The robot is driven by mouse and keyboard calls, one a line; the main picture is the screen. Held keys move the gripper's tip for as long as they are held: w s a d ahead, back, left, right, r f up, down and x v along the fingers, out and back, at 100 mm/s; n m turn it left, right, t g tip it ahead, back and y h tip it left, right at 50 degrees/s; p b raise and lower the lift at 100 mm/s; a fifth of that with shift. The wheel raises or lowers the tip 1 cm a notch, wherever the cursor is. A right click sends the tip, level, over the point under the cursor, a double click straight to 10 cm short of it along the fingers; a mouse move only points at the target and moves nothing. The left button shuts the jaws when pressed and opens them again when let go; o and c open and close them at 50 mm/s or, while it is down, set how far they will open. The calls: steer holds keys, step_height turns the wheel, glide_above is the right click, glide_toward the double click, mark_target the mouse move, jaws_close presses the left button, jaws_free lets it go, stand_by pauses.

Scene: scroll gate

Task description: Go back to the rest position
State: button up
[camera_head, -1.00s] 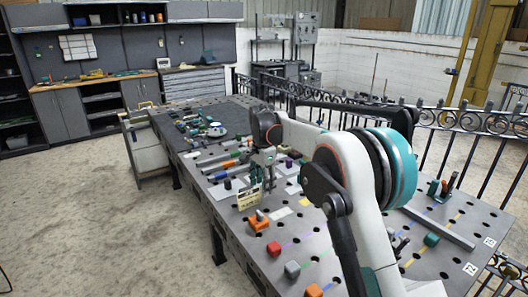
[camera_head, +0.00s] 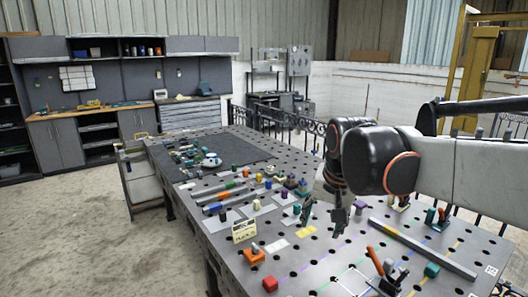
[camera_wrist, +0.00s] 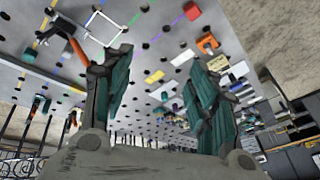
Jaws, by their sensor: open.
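My gripper (camera_head: 323,216) hangs above the right half of the grey perforated worktable (camera_head: 225,262), its fingers pointing down. It is open and empty. In the wrist view my gripper (camera_wrist: 160,88) shows two dark, green-padded fingers spread well apart, with nothing between them. My arm reaches in from the right edge of the head view and hides part of the table's far right side.
A red block (camera_head: 270,284), an orange clamp (camera_head: 253,257) and a yellow sign (camera_head: 244,231) stand near the table's front edge. A long grey bar (camera_head: 420,248) and a teal block (camera_head: 432,270) lie at right. A railing (camera_head: 290,122) runs behind. Floor at left is clear.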

steer(key=s+d+f+n+t, duration=0.1)
steer(key=s+d+f+n, duration=0.1)
steer(key=s, duration=0.7)
steer(key=s+d+f+n+t, duration=0.2)
steer(key=s+d+f, duration=0.2)
steer(key=s, duration=0.6)
step_height(320, 180, down, 2)
steer(key=shift+s+f+n, duration=0.2)
steer(key=shift+s+n, duration=0.05)
steer(key=shift+n, duration=0.05)
steer(key=shift+d, duration=0.1)
